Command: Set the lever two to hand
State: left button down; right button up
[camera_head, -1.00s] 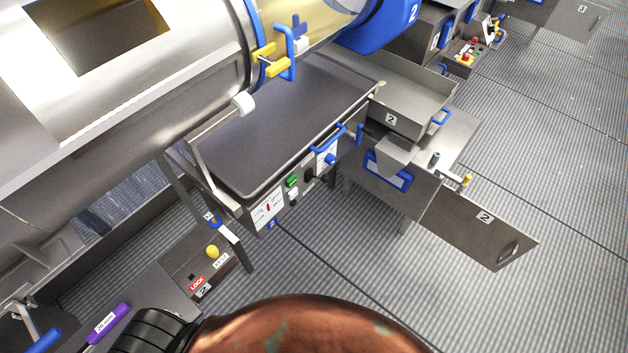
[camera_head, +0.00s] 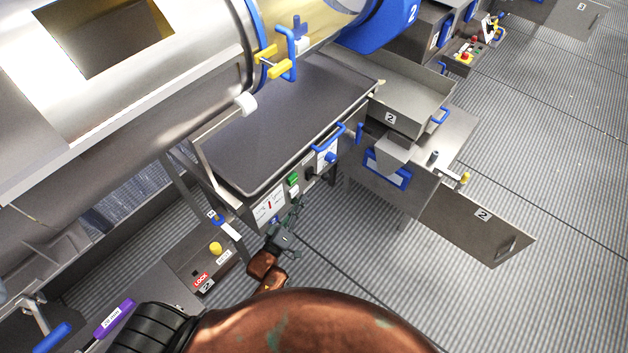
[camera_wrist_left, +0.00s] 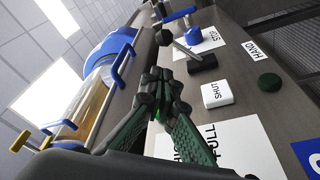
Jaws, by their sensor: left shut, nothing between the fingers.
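The station two control panel (camera_head: 283,200) is on the front of the dark-topped box in the head view. It carries a gauge label, a green button (camera_head: 293,178), a black knob or lever (camera_head: 310,172) and a blue-handled lever (camera_head: 331,157). In the left wrist view the blue handle (camera_wrist_left: 176,14) and black lever (camera_wrist_left: 196,60) stand out from the panel. A HAND label (camera_wrist_left: 253,50) and a white SHUT button (camera_wrist_left: 216,93) are nearby. My left gripper (camera_head: 299,204) is shut and empty in front of the panel. It also shows in the wrist view (camera_wrist_left: 163,85). My right gripper is not seen.
A blue bar handle (camera_head: 329,138) juts from the box above the panel. An open door marked 2 (camera_head: 480,215) and a tray (camera_head: 410,100) are to the right. A low box with a yellow knob (camera_head: 216,248) is at the lower left. The steel drum (camera_head: 130,80) is above.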

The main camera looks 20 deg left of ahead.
aim_at(320, 176)
pick_arm(q)
jog(key=x, duration=1)
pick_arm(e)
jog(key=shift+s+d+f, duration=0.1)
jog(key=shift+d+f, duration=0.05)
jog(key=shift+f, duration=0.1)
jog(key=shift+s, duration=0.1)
